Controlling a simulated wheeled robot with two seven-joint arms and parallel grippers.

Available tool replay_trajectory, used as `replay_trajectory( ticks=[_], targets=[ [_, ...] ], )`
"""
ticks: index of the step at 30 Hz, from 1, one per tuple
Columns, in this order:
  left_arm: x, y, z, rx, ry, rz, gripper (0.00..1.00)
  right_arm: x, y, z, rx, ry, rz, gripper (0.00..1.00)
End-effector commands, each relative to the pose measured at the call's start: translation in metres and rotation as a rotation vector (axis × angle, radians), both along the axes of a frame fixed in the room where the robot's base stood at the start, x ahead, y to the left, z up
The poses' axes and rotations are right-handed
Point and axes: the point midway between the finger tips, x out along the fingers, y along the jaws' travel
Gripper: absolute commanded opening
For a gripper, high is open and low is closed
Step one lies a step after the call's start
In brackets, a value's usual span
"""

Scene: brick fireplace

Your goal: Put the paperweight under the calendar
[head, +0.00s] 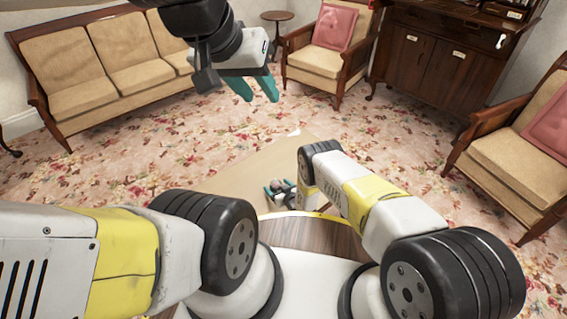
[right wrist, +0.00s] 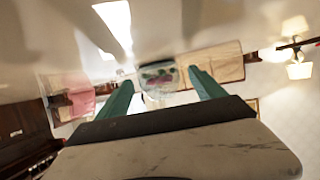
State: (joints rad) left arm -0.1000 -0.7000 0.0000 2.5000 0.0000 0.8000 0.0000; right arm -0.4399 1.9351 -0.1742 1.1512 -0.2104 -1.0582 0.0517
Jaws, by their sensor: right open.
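The paperweight (right wrist: 158,76) looks like a clear glass dome with a red and green pattern. In the right wrist view it is between the two teal fingers of my right gripper (right wrist: 160,80), which stand apart. I cannot tell whether they touch it. In the head view my right gripper (head: 279,187) is low in the middle, partly hidden by its arm, with a small greyish shape between its fingers. My left gripper (head: 255,88) is open and empty, high in the head view. I cannot make out the calendar clearly.
A tan tabletop (head: 247,167) lies beyond my base, with a small white corner (head: 291,134) on it that I cannot identify. A sofa (head: 110,75), an armchair (head: 322,60), another armchair (head: 515,150) and a dark cabinet (head: 432,62) stand around the floral carpet (head: 110,165).

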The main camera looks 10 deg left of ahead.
Motion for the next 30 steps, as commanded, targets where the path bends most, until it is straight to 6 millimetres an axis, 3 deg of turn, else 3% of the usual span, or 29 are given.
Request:
replay_trajectory(
  ticks=[5, 6, 18, 30],
  targets=[
    [0.0, 0.0, 0.0, 0.0, 0.0, 0.0, 0.36, -0.0001, 0.0001, -0.0002, -0.001, 0.001, 0.0, 0.79],
    [0.0, 0.0, 0.0, 0.0, 0.0, 0.0, 0.36, -0.0001, 0.0001, -0.0002, 0.0, 0.0, 0.0, 0.75],
    [0.0, 0.0, 0.0, 0.0, 0.0, 0.0, 0.36, -0.0001, 0.0001, 0.0, 0.0, 0.0, 0.0, 0.0],
    [0.0, 0.0, 0.0, 0.0, 0.0, 0.0, 0.36, 0.0011, 0.0005, 0.0081, 0.003, -0.002, 0.0, 0.0]
  ],
)
